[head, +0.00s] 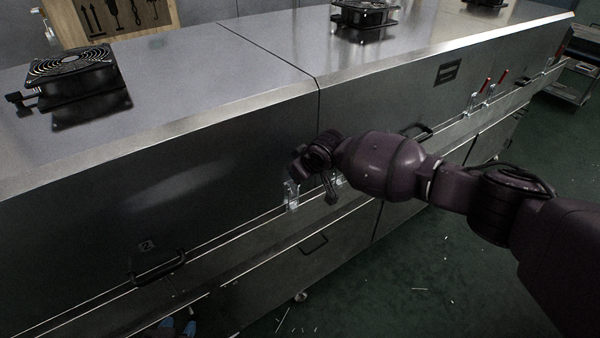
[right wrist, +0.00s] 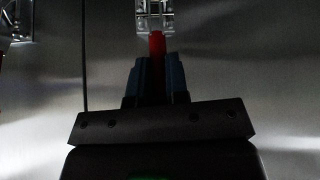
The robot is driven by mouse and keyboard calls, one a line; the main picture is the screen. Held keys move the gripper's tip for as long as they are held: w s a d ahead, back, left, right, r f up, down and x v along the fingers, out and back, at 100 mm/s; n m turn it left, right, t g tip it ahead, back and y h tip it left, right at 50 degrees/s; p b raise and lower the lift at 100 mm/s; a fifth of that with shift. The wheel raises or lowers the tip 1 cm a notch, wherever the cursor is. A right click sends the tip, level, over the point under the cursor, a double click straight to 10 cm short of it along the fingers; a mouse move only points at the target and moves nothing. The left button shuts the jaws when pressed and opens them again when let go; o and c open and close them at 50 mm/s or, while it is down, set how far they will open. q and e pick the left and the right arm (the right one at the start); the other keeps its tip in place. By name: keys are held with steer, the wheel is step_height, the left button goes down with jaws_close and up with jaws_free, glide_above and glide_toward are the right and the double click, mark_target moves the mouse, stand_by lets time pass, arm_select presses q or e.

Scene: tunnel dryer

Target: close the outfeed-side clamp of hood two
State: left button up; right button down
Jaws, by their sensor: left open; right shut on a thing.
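Hood two is the panel with a "2" label (head: 146,245) and a black handle (head: 158,268). A metal toggle clamp (head: 291,196) sits near its right end, left of the seam between hoods. My right gripper (head: 294,178) is just above that clamp, partly hidden by its own wrist. In the right wrist view, my right gripper (right wrist: 157,75) is shut on the clamp's red lever (right wrist: 157,45), in line with the bright metal clamp body (right wrist: 155,14). My left gripper (head: 177,327) shows only its blue fingertips, apart and empty, at the bottom edge.
A neighbouring clamp (head: 339,180) is partly hidden behind my right arm; a clamp at the wrist view's left edge (right wrist: 18,22) lies across the seam. Further right, two red-levered clamps (head: 486,85) stand upright. Fans (head: 72,68) sit on top. The green floor (head: 430,270) is open.

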arm_select(q)
steer(key=shift+w+r, duration=0.15)
steer(key=shift+w, duration=0.05)
steer(key=shift+w+r, duration=0.15)
steer(key=shift+w, duration=0.05)
arm_select(e)
steer(key=c, duration=1.1)
jaws_free()
steer(key=shift+s+d+r, duration=0.2)
steer(key=shift+d+r, duration=0.1)
steer(key=shift+r, duration=0.3)
arm_select(q)
steer(key=shift+s+r+p, duration=0.1)
steer(key=shift+r+p, duration=0.35)
steer(key=shift+p, duration=0.1)
arm_select(e)
steer(key=v, duration=0.9)
steer(key=shift+s, duration=0.2)
steer(key=shift+d+r, duration=0.1)
